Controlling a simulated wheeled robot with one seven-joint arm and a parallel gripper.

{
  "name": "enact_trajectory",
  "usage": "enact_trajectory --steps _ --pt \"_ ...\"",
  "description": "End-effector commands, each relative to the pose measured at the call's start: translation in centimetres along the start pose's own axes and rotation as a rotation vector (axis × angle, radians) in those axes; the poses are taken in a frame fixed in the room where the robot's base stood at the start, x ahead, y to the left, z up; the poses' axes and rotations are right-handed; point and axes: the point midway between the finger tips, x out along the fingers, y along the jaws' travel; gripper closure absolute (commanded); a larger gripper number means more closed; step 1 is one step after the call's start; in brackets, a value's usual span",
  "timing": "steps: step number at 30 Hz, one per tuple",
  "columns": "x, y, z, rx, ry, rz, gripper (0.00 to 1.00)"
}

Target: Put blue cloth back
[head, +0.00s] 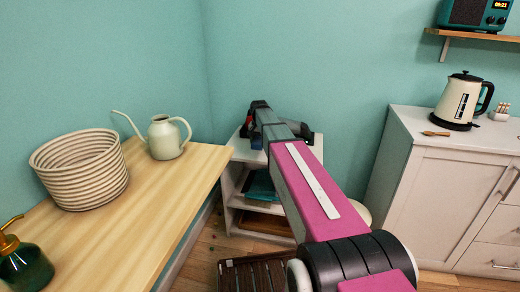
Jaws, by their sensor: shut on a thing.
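My gripper (248,128) is at the far end of my outstretched arm, over the top of a small white shelf unit (240,150) in the corner. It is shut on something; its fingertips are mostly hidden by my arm. A dark blue patch (257,143) shows just under it, which looks like the blue cloth, at or just above the shelf top. I cannot tell whether it touches the top. A folded teal cloth (262,186) lies in the compartment below, partly hidden by my arm.
A wooden table (165,190) on the left holds a woven basket (82,170), a watering can (165,138) and a green pump bottle (25,267). A white cabinet (430,190) with a kettle (460,102) stands right. A dark slatted crate (252,274) is on the floor.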

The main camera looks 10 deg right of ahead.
Motion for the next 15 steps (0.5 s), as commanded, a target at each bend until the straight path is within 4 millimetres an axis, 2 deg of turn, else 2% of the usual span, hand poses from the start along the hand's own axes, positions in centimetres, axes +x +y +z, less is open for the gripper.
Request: enact_trajectory --steps 2,7,15 --pt "0.4 0.2 -0.7 0.000 0.000 0.000 0.66" --pt "1.1 0.4 -0.9 0.000 0.000 0.000 0.66" --pt "4.4 0.3 -0.8 0.000 0.000 0.000 0.66"
